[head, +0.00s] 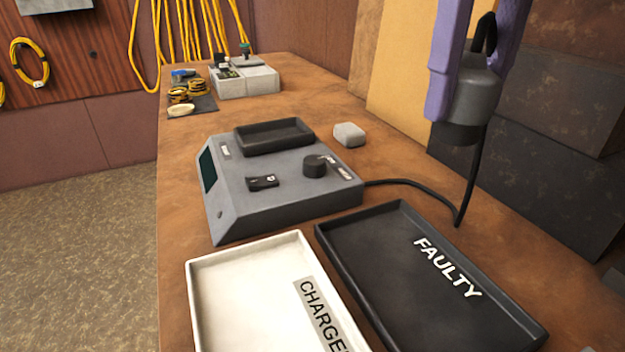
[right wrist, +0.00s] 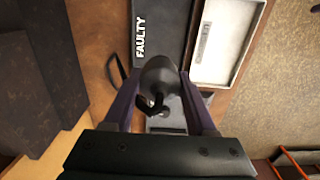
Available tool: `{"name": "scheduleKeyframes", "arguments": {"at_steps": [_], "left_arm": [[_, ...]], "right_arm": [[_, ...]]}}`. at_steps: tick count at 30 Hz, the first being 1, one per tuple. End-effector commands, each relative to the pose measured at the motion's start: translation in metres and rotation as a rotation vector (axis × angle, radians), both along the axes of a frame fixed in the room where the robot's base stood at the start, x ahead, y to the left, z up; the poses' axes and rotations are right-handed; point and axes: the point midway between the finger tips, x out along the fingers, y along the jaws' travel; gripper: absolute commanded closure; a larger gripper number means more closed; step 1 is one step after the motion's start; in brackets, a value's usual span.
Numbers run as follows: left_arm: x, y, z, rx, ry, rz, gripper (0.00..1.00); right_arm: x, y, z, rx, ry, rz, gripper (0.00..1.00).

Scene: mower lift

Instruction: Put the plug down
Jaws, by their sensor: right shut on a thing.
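The plug (head: 474,98) is a grey and black cylinder with a black loop on top. My right gripper (head: 462,85), with purple fingers, is shut on it and holds it above the table at the upper right of the head view. The plug also shows between the fingers in the right wrist view (right wrist: 160,76). A black cable (head: 467,185) hangs below the plug to the table and runs to the grey tester (head: 285,195), which has a knob, a switch and a dark tray on top. My left gripper is not in view.
A black FAULTY tray (head: 395,265) and a white tray with a partly cut-off label (head: 245,290) lie in front of the tester. A small pale block (head: 349,134) lies behind it. Dark boxes (head: 540,120) stand at the right. Bare table (head: 400,155) shows between tester and boxes.

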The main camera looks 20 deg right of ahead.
Motion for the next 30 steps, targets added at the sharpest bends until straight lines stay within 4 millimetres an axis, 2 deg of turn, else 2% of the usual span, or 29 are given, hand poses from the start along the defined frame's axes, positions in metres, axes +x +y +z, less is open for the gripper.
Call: {"name": "scheduleKeyframes", "arguments": {"at_steps": [1,6,12,15,20,27,30], "left_arm": [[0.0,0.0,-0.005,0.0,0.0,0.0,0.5],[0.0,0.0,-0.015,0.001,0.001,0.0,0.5],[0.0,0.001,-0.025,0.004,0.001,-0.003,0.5],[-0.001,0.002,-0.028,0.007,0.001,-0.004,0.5],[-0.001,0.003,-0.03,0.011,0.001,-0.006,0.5],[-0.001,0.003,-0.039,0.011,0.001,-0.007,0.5],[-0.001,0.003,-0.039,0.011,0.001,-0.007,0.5]], "right_arm": [[-0.001,-0.001,-0.016,-0.002,0.006,-0.001,1.0],[-0.001,0.0,-0.066,-0.001,0.006,0.002,1.0],[-0.001,0.0,-0.12,-0.002,0.004,0.002,1.0],[-0.001,0.0,-0.136,-0.001,0.002,0.003,1.0],[0.0,0.0,-0.148,0.0,0.0,0.004,1.0],[0.0,0.0,-0.184,-0.001,0.001,0.002,1.0],[0.0,0.0,-0.188,-0.001,0.0,0.003,1.0]]}}
